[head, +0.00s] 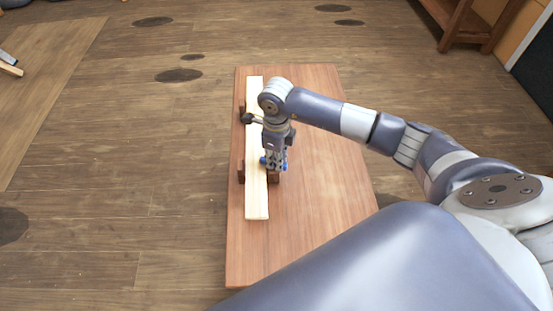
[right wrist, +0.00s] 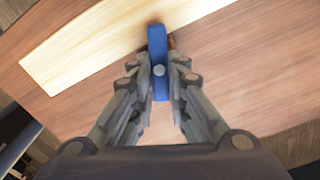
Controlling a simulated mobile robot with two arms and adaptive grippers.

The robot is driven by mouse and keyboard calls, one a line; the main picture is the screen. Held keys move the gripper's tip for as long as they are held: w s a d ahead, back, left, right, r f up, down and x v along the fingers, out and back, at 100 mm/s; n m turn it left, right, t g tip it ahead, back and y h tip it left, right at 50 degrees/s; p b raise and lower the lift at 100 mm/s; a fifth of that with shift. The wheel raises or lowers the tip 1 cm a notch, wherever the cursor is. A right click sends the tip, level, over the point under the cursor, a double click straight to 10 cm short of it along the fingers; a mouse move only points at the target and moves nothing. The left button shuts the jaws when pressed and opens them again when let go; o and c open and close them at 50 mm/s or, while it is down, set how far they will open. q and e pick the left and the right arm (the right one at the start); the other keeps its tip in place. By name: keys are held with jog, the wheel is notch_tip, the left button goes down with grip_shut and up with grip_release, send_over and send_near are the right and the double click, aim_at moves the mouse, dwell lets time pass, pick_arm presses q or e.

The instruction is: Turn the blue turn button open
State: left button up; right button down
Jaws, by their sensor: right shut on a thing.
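The blue turn button (right wrist: 159,62) shows in the right wrist view as a slim blue bar with a round pale pivot in its middle. Its far end reaches the edge of a pale wooden plank (right wrist: 95,45). In the head view the turn button (head: 264,160) is mostly hidden behind my right gripper. My right gripper (right wrist: 158,85) has its fingers shut on the blue bar, one on each side; in the head view it (head: 275,165) points down beside the plank (head: 257,200). My left gripper is not in view.
The plank lies lengthwise on a reddish-brown wooden table (head: 310,215), between dark brown blocks (head: 241,172). A dark knob (head: 247,118) sits by its left edge. The table's right part is clear. A wooden shelf (head: 470,25) stands at the far right.

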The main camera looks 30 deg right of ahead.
jog(key=m+b, duration=0.1)
jog(key=m, duration=0.5)
jog(key=shift+s+a, duration=0.1)
jog(key=shift+a, duration=0.05)
jog(key=m, duration=0.3)
jog(key=shift+a+m+b, duration=0.15)
jog(key=shift+m+b, duration=0.25)
jog(key=shift+a+m, duration=0.15)
jog(key=shift+m, duration=1.75)
jog(key=c, duration=1.6)
grip_release()
jog(key=shift+o, duration=0.2)
